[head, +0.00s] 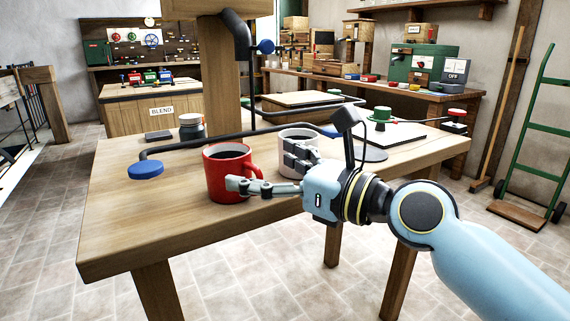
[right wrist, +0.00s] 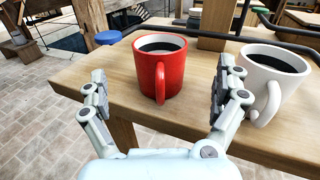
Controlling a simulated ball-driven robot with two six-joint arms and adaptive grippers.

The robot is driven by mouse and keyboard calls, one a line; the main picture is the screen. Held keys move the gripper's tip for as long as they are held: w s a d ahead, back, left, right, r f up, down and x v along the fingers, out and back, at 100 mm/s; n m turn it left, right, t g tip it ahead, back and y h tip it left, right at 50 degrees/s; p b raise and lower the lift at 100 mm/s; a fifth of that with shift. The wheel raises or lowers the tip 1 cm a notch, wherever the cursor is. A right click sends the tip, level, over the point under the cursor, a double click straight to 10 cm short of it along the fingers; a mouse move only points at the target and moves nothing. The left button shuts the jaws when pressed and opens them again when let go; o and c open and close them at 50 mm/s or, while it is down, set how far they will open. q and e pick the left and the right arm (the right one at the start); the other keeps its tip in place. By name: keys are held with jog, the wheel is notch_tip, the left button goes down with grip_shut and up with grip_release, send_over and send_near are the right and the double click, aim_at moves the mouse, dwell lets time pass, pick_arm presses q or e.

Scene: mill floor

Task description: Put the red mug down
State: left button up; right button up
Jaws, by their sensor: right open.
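The red mug (head: 227,176) stands upright on the wooden table (head: 120,214), with dark liquid inside and its handle toward my right gripper. My right gripper (head: 262,172) is open. In the right wrist view the red mug (right wrist: 160,68) stands just beyond and between the spread fingers (right wrist: 158,98), and I see no finger closed on it. A white mug (head: 299,146), also with dark liquid, stands to the right of the red one, partly hidden behind a finger. My left gripper is not in view.
A dark pipe with a blue round end (head: 146,170) runs over the table behind the mugs. The table's left front is clear. A green hand truck (head: 530,120) stands at the right.

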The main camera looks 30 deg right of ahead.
jog(key=shift+v, duration=1.9)
